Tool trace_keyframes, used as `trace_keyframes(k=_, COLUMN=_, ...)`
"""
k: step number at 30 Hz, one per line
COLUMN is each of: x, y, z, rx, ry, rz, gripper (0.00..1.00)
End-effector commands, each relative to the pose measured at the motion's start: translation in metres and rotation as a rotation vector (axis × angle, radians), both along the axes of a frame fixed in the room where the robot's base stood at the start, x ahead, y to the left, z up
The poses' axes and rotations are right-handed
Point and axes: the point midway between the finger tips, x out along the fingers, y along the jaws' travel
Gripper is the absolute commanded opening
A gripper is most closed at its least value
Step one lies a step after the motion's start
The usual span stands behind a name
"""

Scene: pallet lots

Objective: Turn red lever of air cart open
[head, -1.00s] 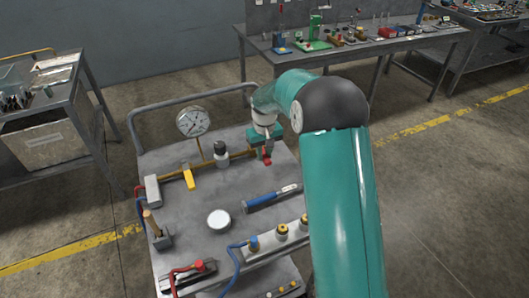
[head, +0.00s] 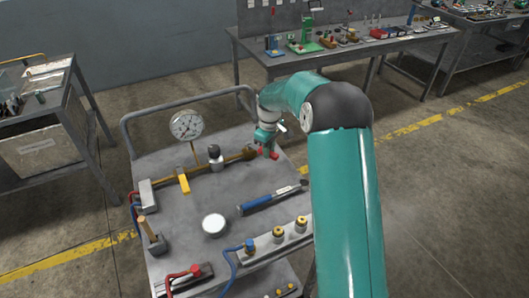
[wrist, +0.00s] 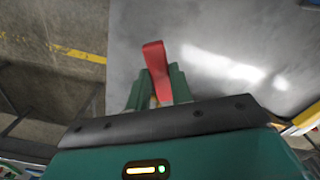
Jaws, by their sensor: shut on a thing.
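The air cart (head: 170,225) is a grey-topped trolley in front of me. Its red lever (head: 271,154) is at the far right of the brass pipe (head: 220,160). In the wrist view the red lever (wrist: 157,70) sticks out from between the green fingers. My gripper (head: 266,147) is shut on the red lever, and it also shows in the wrist view (wrist: 158,85). The valve body under the lever is mostly hidden by my gripper.
Workbenches stand at the back (head: 350,52) and left (head: 60,100).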

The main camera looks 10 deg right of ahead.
Motion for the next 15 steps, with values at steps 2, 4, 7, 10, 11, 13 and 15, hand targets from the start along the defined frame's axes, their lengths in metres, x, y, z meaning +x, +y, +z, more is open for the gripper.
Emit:
trace_keyframes(k=2, x=0.006, y=-0.006, z=0.001, rx=0.0, ry=-0.003, rz=0.072, gripper=0.0)
trace_keyframes(k=4, x=0.01, y=-0.01, z=0.001, rx=0.0, ry=-0.001, rz=0.139, gripper=0.0)
trace_keyframes(k=7, x=0.017, y=-0.015, z=0.001, rx=0.0, ry=-0.003, rz=0.233, gripper=0.0)
trace_keyframes(k=10, x=0.024, y=-0.019, z=0.001, rx=-0.001, ry=-0.002, rz=0.329, gripper=0.0)
trace_keyframes(k=11, x=0.026, y=-0.02, z=0.001, rx=0.0, ry=-0.003, rz=0.357, gripper=0.0)
trace_keyframes(k=13, x=0.031, y=-0.023, z=0.001, rx=0.001, ry=-0.004, rz=0.423, gripper=0.0)
trace_keyframes(k=15, x=0.037, y=-0.026, z=0.001, rx=-0.001, ry=-0.003, rz=0.49, gripper=0.0)
